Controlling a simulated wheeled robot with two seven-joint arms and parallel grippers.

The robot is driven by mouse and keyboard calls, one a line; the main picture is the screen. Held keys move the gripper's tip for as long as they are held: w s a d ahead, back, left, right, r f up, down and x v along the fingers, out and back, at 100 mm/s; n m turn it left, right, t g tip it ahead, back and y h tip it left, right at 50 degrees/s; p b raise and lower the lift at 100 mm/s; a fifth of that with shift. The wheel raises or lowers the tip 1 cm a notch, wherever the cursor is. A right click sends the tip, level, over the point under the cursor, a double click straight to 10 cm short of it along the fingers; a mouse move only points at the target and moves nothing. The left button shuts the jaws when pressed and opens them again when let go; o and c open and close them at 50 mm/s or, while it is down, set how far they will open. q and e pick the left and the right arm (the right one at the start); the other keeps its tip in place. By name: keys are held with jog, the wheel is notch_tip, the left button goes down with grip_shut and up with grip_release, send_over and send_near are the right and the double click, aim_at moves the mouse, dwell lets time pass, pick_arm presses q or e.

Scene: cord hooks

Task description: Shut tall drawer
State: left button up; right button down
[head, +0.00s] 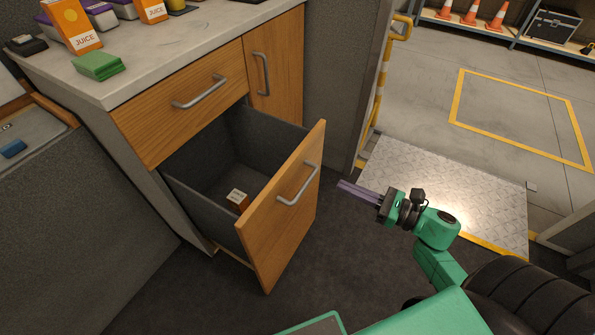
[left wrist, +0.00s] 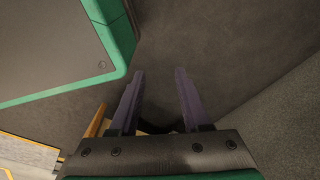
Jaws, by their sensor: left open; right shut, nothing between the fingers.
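The tall drawer (head: 285,222) is pulled well out of the wooden cabinet, below a shallower closed drawer (head: 180,110). Its front has a grey bar handle (head: 298,184). A small brown box (head: 237,200) with a pale top lies inside on the drawer floor. My right gripper (head: 342,187) is shut and empty, to the right of the drawer front and apart from it, with its fingers pointing left toward the handle. My left gripper (left wrist: 160,95) shows in the left wrist view, open and empty over the dark floor; it does not show in the head view.
The countertop (head: 185,45) holds juice cartons (head: 74,22) and a green sponge-like block (head: 98,66). A cabinet door (head: 275,65) beside the upper drawer is closed. A yellow rail (head: 381,85) and a metal ramp plate (head: 440,190) are at the right. Dark floor in front of the drawer is clear.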

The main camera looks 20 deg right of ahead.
aim_at(294, 164)
jog(key=x, duration=1.1)
jog(key=shift+w, duration=0.25)
pick_arm(q)
jog(key=shift+s+a+f, duration=0.15)
jog(key=shift+s+f, duration=0.15)
jog(key=shift+s, duration=0.1)
pick_arm(e)
jog(key=shift+w+a, duration=0.2)
pick_arm(q)
jog(key=shift+f, duration=0.1)
pick_arm(e)
jog(key=shift+a, duration=0.1)
